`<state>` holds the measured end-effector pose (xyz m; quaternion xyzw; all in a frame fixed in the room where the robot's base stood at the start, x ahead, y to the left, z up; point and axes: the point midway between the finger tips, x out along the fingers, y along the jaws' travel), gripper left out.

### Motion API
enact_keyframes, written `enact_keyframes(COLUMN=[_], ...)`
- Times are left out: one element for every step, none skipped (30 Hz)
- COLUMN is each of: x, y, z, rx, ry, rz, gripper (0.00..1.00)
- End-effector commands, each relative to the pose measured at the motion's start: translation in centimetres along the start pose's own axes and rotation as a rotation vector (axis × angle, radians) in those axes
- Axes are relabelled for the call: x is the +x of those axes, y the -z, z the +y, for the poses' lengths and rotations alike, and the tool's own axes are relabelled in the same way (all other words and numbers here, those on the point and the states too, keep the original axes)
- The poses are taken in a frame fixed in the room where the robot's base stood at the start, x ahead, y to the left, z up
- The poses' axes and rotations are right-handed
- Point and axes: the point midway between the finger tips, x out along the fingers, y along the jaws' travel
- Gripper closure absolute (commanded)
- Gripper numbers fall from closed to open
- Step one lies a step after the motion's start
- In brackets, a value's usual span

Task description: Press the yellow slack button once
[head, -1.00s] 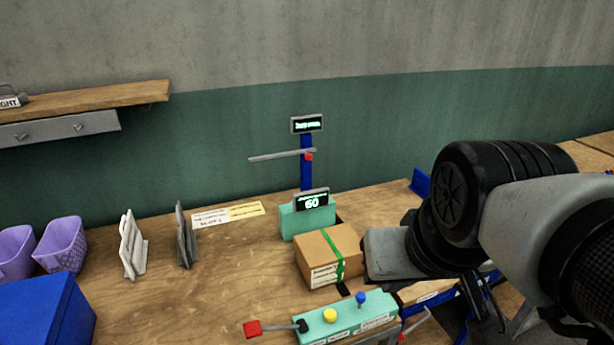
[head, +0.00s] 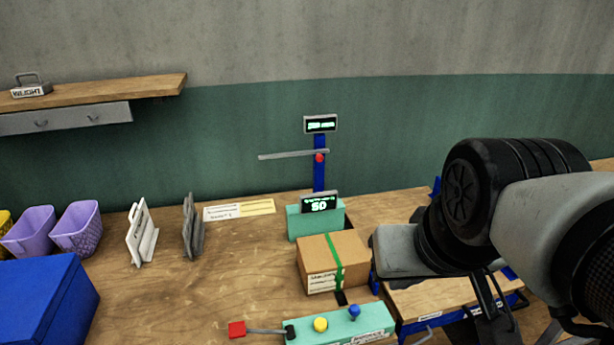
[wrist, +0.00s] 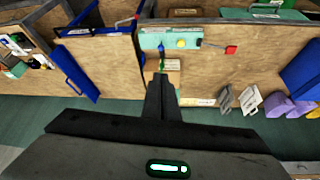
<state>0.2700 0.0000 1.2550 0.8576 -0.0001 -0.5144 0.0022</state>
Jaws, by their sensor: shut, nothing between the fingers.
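The yellow button (head: 320,324) is a round cap on the teal control panel (head: 377,321) at the front edge of the workbench. It also shows in the wrist view (wrist: 182,43). A blue knob (head: 355,312) stands to its right. My gripper (wrist: 162,82) is shut and empty, its dark fingers pointing toward the bench in the wrist view. It is apart from the button and clear of the panel in that picture. In the head view my arm covers the right side, and the fingertips cannot be made out.
A red-ended lever (head: 237,329) sticks out left of the panel. Behind are a green-strapped cardboard box (head: 325,262), a teal unit with a display (head: 320,203) and a blue post (head: 319,177). A blue bin (head: 45,300) and purple baskets (head: 78,228) stand left. Bare wood lies between.

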Motion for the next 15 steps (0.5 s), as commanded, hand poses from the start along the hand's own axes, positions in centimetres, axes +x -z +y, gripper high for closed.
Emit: enact_keyframes(x=[0.4,0.8,1.6,2.3,3.2,4.6,5.8,7.1,9.0,10.4,11.9,13.9,15.4,16.9,18.8], y=[-0.1,-0.1,-0.2,-0.2,-0.3,-0.3,-0.2,-0.1,0.1,0.4,0.7,1.2,1.6,1.9,2.4], z=[0.0,0.1,0.2,0.3,0.5,0.7,0.8,0.9,0.9,0.8,0.6,0.1,-0.3,-0.9,-1.8], rx=[-0.015,-0.032,-0.064,-0.098,-0.140,-0.210,-0.271,-0.342,-0.445,-0.529,-0.616,-0.734,-0.823,-0.912,-1.028], ry=[-0.006,-0.013,-0.028,-0.044,-0.063,-0.093,-0.118,-0.146,-0.184,-0.213,-0.243,-0.280,-0.307,-0.332,-0.362], rz=[-0.011,-0.022,-0.043,-0.063,-0.087,-0.122,-0.151,-0.181,-0.219,-0.245,-0.270,-0.296,-0.314,-0.328,-0.341], gripper=[1.00,1.00,1.00,1.00,1.00,1.00,1.00,1.00,1.00,1.00,1.00,1.00,1.00,1.00,1.00])
